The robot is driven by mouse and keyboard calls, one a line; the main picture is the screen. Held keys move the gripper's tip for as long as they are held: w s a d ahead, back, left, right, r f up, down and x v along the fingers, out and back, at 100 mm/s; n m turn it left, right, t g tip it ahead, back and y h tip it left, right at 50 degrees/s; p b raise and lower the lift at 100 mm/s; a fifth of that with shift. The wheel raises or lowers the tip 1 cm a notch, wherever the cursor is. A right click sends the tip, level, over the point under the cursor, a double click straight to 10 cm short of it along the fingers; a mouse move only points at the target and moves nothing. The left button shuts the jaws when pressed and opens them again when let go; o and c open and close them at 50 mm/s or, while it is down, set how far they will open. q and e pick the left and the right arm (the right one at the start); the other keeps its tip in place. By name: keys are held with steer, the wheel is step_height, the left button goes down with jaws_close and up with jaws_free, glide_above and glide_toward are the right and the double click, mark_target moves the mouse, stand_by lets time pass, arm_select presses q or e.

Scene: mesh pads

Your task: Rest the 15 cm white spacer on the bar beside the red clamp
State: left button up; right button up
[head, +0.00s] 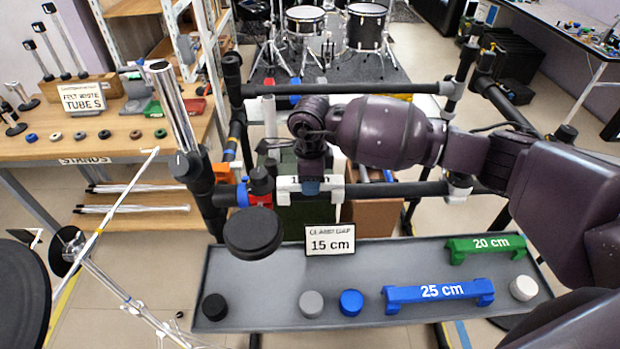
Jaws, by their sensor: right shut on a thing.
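The white spacer (286,184) is at the near black bar (390,190), just right of the red clamp (260,199). My right gripper (311,186) reaches down from above and is shut on its middle, hiding most of its label. The spacer lies roughly along the bar, with its legs pointing down. Whether it touches the bar or hangs just above it, I cannot tell. A sign reading 15 cm (331,240) stands in front. My left gripper is not in view.
A grey tray (262,285) in front holds a blue 25 cm spacer (437,291), a green 20 cm spacer (486,246) and several round pieces. A black round pad (253,232) stands left of the spacer. Another black bar (340,89) runs behind my right arm.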

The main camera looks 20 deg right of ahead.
steer(key=o, duration=1)
step_height(320, 180, up, 9)
steer(key=shift+r+p, duration=0.2)
steer(key=shift+p, duration=0.15)
steer(key=shift+r, duration=0.7)
